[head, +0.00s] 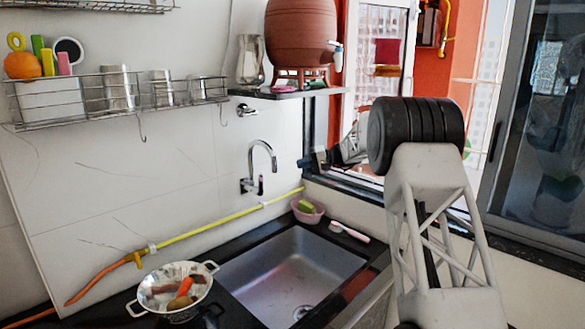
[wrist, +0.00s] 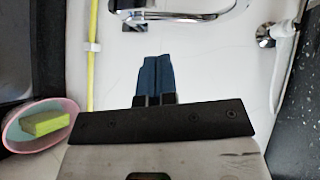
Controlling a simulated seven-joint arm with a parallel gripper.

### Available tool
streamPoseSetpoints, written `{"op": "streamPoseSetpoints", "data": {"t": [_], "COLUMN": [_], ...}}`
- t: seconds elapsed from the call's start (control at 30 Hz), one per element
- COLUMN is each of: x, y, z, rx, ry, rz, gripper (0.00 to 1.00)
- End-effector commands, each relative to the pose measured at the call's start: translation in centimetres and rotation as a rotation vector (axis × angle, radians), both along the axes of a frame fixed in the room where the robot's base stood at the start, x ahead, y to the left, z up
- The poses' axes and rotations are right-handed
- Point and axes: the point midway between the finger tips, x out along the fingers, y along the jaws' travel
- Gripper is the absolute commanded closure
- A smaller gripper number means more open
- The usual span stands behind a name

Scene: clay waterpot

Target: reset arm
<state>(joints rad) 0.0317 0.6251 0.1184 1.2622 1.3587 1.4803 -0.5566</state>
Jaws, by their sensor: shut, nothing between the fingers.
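My gripper shows in the wrist view (wrist: 155,58) with its two blue fingers pressed together and nothing between them. In the head view my gripper (head: 304,162) is small and partly hidden by my own arm, near the wall and window edge to the right of the chrome faucet (head: 264,160). It is below the shelf (head: 270,93) that bears the brown clay waterpot (head: 300,35). The faucet's curved spout also shows in the wrist view (wrist: 195,14), beyond the fingertips.
A pink bowl (head: 308,214) with a green sponge sits at the sink's (head: 290,265) back right corner. A yellow hose (head: 215,229) runs along the wall. A colander (head: 172,290) with food stands left of the sink. A wall tap (head: 244,110) sits below the shelf.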

Motion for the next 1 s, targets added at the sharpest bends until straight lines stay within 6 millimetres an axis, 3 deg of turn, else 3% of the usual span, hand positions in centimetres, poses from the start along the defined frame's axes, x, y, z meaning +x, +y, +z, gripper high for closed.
{"op": "streamPoseSetpoints", "data": {"t": [0.5,1.0], "x": [-11.4,-23.6], "y": [-0.7,-2.3], "z": [5.3,8.2], "rx": [-0.236,-0.464], "ry": [0.059,0.092], "rz": [-0.01,-0.038], "gripper": [1.0,1.0]}}
